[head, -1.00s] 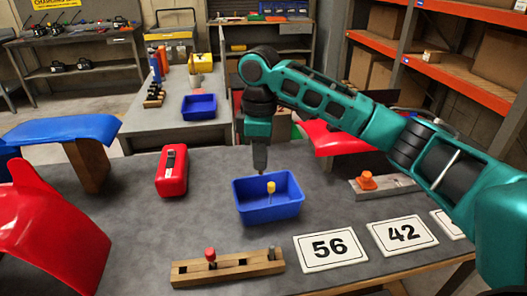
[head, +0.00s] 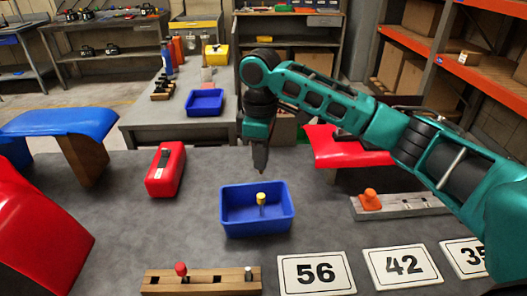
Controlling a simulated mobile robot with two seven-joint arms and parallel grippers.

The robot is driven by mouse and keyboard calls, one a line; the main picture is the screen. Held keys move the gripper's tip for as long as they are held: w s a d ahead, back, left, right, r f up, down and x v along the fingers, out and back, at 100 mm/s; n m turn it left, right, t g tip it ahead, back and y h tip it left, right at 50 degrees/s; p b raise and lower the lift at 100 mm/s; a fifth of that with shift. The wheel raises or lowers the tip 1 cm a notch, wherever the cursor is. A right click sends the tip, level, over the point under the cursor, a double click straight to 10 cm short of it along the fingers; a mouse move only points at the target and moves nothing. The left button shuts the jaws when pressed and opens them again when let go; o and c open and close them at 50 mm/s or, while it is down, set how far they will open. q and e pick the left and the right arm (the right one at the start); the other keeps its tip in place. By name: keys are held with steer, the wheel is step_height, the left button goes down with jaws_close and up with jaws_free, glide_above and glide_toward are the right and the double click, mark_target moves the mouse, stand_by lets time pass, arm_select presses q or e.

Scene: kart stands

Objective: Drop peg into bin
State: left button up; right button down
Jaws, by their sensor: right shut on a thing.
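A blue bin (head: 256,226) stands on the grey table. A yellow-topped peg (head: 261,202) shows upright inside it. My right gripper (head: 261,162) points down over the far edge of the bin, apart from the yellow-topped peg. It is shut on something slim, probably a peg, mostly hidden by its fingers. A wooden block (head: 213,282) at the near edge bears a red-topped peg (head: 181,270) and a grey peg (head: 248,273). My left gripper is not in view.
A red case (head: 166,170) stands left of the bin. White cards numbered 56 (head: 316,272), 42 (head: 402,266) and 35 (head: 470,254) lie at right. A grey block with an orange piece (head: 369,199) is behind them. Red and blue panels flank the table.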

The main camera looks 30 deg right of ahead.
steer(key=shift+w+d+f, duration=0.15)
steer(key=shift+d+f, duration=0.05)
steer(key=shift+d, duration=0.05)
steer(key=shift+f, duration=2.9)
steer(key=c, duration=1.1)
jaws_free()
step_height(320, 180, up, 13)
steer(key=shift+f, duration=0.1)
